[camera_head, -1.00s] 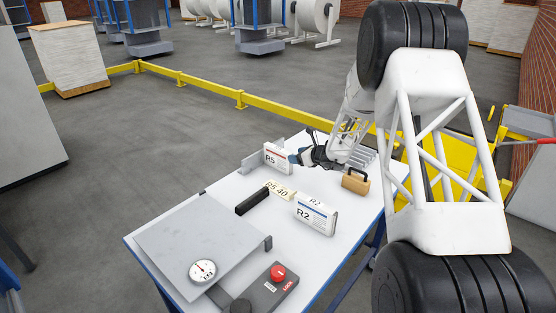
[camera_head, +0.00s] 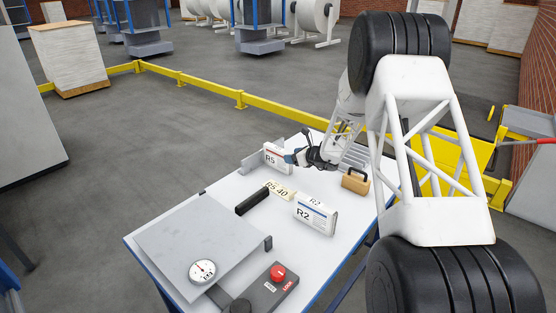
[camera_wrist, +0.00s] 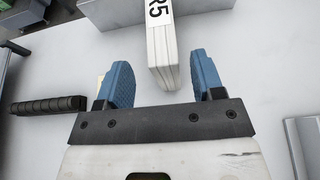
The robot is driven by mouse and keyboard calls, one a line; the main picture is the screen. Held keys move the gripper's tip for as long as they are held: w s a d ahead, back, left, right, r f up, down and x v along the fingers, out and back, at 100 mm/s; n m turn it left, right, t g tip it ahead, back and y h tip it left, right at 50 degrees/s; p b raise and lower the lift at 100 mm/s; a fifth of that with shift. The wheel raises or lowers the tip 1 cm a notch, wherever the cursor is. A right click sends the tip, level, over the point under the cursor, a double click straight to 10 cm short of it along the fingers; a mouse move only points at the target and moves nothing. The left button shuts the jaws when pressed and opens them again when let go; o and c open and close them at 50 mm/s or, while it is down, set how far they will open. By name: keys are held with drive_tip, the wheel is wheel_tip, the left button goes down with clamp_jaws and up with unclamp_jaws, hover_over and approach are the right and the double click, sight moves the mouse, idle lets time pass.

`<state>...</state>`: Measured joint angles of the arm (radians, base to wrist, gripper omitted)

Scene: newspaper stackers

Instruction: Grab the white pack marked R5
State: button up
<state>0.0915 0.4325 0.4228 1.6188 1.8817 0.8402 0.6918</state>
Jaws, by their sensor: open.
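The white pack marked R5 (camera_head: 273,158) stands upright near the back edge of the white table, in front of a grey plate. In the wrist view the R5 pack (camera_wrist: 161,50) lies ahead, its near end reaching down to about the level of the fingertips. My gripper (camera_wrist: 160,78) is open, with one blue finger left of the pack and one right of it. Gaps show on both sides, and the right finger is nearer the pack. In the head view my gripper (camera_head: 293,157) is just right of the pack.
A white R2 pack (camera_head: 314,216) stands nearer the front. A tan block with a handle (camera_head: 355,181) stands at the right. A grey plate (camera_head: 255,160) stands behind the R5 pack.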

sight(278, 158)
drive_tip(key=shift+a, duration=0.1)
drive_tip(key=shift+x, duration=2.55)
drive_tip(key=shift+w, duration=0.2)
drive_tip(key=shift+r, duration=0.1)
clamp_jaws()
